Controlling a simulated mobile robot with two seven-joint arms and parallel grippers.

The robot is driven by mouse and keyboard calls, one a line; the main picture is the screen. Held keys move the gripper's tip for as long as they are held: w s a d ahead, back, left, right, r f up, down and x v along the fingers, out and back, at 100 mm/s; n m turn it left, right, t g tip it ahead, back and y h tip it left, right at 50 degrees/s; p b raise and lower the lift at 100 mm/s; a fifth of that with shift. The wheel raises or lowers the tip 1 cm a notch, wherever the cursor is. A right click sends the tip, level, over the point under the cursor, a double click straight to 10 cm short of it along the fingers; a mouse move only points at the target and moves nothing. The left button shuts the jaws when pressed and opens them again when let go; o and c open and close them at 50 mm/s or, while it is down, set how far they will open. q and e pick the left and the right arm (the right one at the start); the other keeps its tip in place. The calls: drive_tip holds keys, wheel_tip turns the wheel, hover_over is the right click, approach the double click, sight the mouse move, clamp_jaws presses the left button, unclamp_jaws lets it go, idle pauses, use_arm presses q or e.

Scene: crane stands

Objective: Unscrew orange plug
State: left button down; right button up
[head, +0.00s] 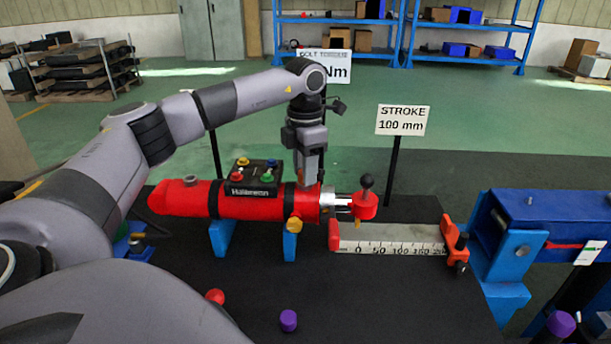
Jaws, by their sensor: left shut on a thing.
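The orange plug (294,225) shows at the lower front of the right end of a red cylinder (256,206). The cylinder lies level on blue supports (222,237). My left gripper (307,180) points down at the top of the cylinder's right end, just behind and above this orange plug. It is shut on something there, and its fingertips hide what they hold. I see no clear contact between these fingers and the visible orange plug. My right gripper is not in view.
A black box (256,180) with coloured knobs sits on the cylinder. A red clevis with a black-knobbed pin (366,190) is at the rod end, above a ruler (392,247). A red cap (214,296) and a purple cap (288,320) stand on the dark bench (390,310).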

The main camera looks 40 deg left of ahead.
use_arm(q)
drive_tip(key=shift+r, duration=0.1)
drive_tip(key=shift+r+n+p, duration=0.1)
drive_tip(key=shift+n+p, duration=0.5)
drive_tip(key=shift+n, duration=0.2)
drive_tip(key=shift+n+p, duration=0.45)
drive_tip(key=shift+n, duration=1.35)
drive_tip(key=n+p, duration=0.1)
drive_tip(key=n, duration=0.1)
drive_tip(key=shift+r+n+p, duration=0.1)
drive_tip(key=shift+n+p, duration=0.2)
drive_tip(key=shift+p, duration=0.1)
drive_tip(key=shift+w+n, duration=0.1)
drive_tip(key=shift+n, duration=1.2)
